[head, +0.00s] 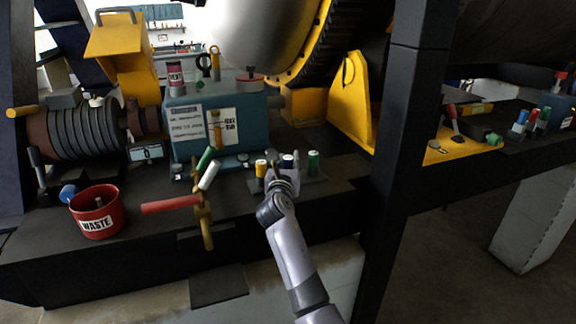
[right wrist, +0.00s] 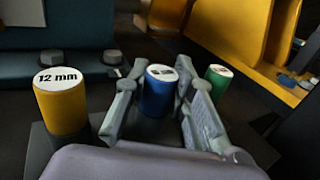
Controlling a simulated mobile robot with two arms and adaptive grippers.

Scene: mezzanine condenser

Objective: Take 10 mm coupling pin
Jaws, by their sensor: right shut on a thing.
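My right gripper (head: 281,178) is at the small pin rack (head: 318,186) near the bench's front edge. In the right wrist view, my right gripper (right wrist: 160,100) has its two fingers on either side of a blue pin (right wrist: 159,92) and is shut on it. The blue pin is upright with a white top whose lettering is too small to read; it also shows in the head view (head: 288,160). A yellow pin (right wrist: 61,101) marked "12 mm" stands to its left. A green pin (right wrist: 217,80) stands to its right. My left gripper is out of view.
A red waste bucket (head: 97,213) stands on the bench at left. A red-handled valve (head: 171,204) is left of the rack. A teal box (head: 240,115) stands behind. A dark post (head: 405,150) rises at right.

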